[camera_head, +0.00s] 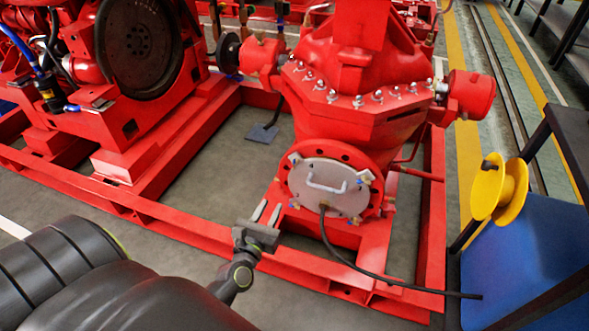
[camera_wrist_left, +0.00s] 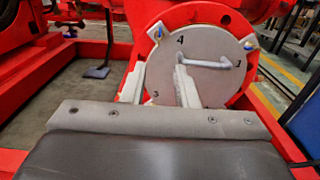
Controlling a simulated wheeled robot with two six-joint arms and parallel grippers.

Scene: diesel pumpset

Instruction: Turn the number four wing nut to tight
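A round grey cover plate (camera_head: 325,186) with a white handle (camera_head: 327,187) sits on the red flange of the pump. Blue-and-brass wing nuts sit around its rim. In the left wrist view the number 4 is printed on the plate (camera_wrist_left: 208,85), and the wing nut nearest it (camera_wrist_left: 158,35) is at the upper left. In the head view the upper-left wing nut (camera_head: 294,157) is small, and its exact angle cannot be told. My left gripper (camera_head: 267,212) is open and empty, in front of and below the plate's left side. Its two fingers (camera_wrist_left: 158,78) stand apart below that wing nut.
A black hose (camera_head: 345,262) runs from the plate to the lower right. The red base frame (camera_head: 180,221) lies below and around the pump. A yellow reel (camera_head: 499,191) and blue panel stand at the right. Grey floor in front is clear.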

